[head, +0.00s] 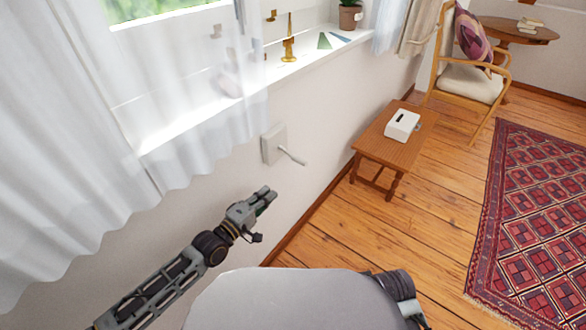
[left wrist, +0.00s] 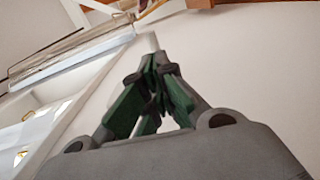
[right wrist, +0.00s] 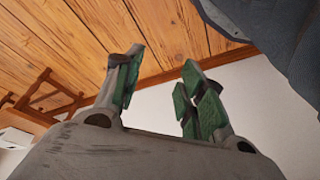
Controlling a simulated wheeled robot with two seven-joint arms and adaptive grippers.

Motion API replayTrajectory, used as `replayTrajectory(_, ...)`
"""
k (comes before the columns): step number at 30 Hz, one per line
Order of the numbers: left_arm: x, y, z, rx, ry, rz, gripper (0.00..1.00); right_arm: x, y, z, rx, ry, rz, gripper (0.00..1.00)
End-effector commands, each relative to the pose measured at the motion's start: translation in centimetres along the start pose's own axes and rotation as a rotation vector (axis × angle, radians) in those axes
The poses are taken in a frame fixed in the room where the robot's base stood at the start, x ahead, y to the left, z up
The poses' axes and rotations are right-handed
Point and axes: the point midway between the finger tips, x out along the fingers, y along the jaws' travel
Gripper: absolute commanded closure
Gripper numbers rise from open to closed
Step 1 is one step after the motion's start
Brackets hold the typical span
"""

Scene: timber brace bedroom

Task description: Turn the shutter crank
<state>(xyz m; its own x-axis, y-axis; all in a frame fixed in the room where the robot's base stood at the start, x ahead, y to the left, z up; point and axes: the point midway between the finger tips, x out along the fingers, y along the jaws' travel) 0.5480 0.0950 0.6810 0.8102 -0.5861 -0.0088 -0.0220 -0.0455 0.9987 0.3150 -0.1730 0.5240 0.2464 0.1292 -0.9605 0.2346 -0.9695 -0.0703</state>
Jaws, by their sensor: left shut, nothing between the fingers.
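The shutter crank is a pale box (head: 273,144) on the white wall below the window sill, with a thin light handle (head: 291,155) sticking out to the lower right. My left gripper (head: 267,193) is in front of the wall, below the crank in the head view and apart from it. Its green-padded fingers are closed together with nothing between them, as the left wrist view (left wrist: 157,62) shows.
White curtains (head: 75,130) hang at the left, beside the crank. A small wooden table (head: 378,148) with a white box (head: 402,125) stands along the wall to the right. Farther back are an armchair (head: 470,82) and a patterned rug (head: 535,220). Bare floor lies between.

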Motion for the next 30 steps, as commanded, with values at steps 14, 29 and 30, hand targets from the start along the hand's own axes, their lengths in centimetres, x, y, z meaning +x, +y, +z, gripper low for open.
replayTrajectory(14,0.0,0.9,-0.4,-0.052,-0.001,0.042,1.00,-0.2,-0.1,-0.1,-0.001,0.005,-0.001,0.60)
replayTrajectory(29,2.4,1.0,-0.4,-0.050,0.000,0.044,1.00,-0.7,-0.2,-0.2,0.000,0.017,-0.005,0.60)
replayTrajectory(30,2.8,1.0,-0.4,-0.050,0.000,0.044,1.00,-0.8,-0.2,-0.3,0.000,0.019,-0.006,0.60)
